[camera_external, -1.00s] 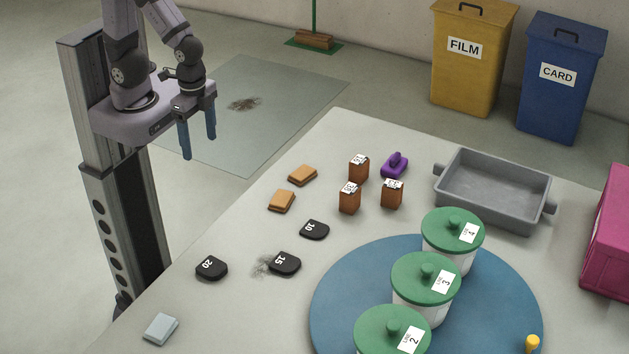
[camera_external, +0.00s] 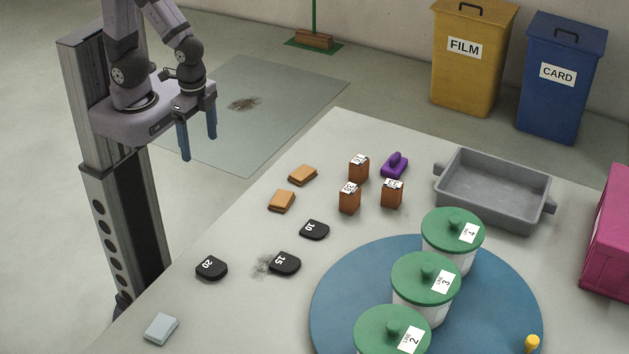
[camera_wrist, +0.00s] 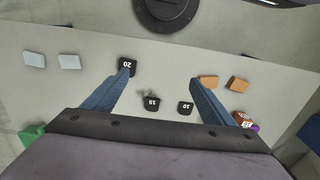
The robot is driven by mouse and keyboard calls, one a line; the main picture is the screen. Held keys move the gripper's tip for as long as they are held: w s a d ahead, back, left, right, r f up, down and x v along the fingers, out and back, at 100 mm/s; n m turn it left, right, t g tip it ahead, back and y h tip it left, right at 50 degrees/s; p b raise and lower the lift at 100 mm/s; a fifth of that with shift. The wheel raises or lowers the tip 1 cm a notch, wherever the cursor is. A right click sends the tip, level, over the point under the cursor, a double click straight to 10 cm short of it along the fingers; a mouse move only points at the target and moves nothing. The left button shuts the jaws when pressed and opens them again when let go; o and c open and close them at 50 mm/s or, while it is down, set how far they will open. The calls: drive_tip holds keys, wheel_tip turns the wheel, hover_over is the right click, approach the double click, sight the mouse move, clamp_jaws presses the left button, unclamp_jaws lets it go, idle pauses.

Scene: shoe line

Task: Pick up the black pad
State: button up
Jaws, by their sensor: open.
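Three black pads with white numbers lie flat on the table. The pad marked 20 (camera_external: 211,268) is nearest the left edge, the pad marked 15 (camera_external: 286,264) is to its right, and the pad marked 10 (camera_external: 315,230) is farther back. In the wrist view are the 20 pad (camera_wrist: 127,64), the 15 pad (camera_wrist: 152,104) and the 10 pad (camera_wrist: 185,108); the left fingertip overlaps the 20 pad's edge. My gripper (camera_external: 199,147) has two blue fingers, spread and empty, up and left of the pads, clear of the table. It also shows in the wrist view (camera_wrist: 160,76).
A dark smudge (camera_external: 262,266) touches the 15 pad's left side. Orange blocks (camera_external: 302,175), brown labelled blocks (camera_external: 349,199) and a purple piece (camera_external: 394,167) stand behind. Green-lidded pots (camera_external: 425,278) occupy a blue disc (camera_external: 490,320). A grey tray (camera_external: 490,213) is right; a pale block (camera_external: 161,329) is front left.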

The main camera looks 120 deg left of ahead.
drive_tip(key=n+g+h+b, duration=0.2)
drive_tip(key=n+h+b, duration=1.1)
drive_tip(key=n+b, duration=0.45)
approach(216, 263)
drive_tip(key=shift+s+d+r+m+b, duration=0.15)
drive_tip(key=shift+s+d+m+b, duration=0.2)
drive_tip(key=shift+s, duration=0.1)
drive_tip(key=shift+s+d+r+m+b, duration=0.2)
drive_tip(key=shift+s+d+m+b, duration=0.1)
drive_tip(key=shift+s, duration=0.15)
drive_tip(key=shift+w+a+f+n+t+h, duration=0.15)
drive_tip(key=shift+w+f+n+t+h, duration=0.15)
drive_tip(key=shift+w+f+n+t, duration=0.15)
drive_tip(key=shift+x, duration=1)
drive_tip(key=shift+f+x, duration=0.15)
drive_tip(key=shift+x, duration=1.2)
drive_tip(key=shift+f+x, duration=0.15)
drive_tip(key=shift+x, duration=1.2)
drive_tip(key=shift+w+a, duration=0.1)
drive_tip(key=shift+a, duration=0.05)
drive_tip(key=c, duration=1.2)
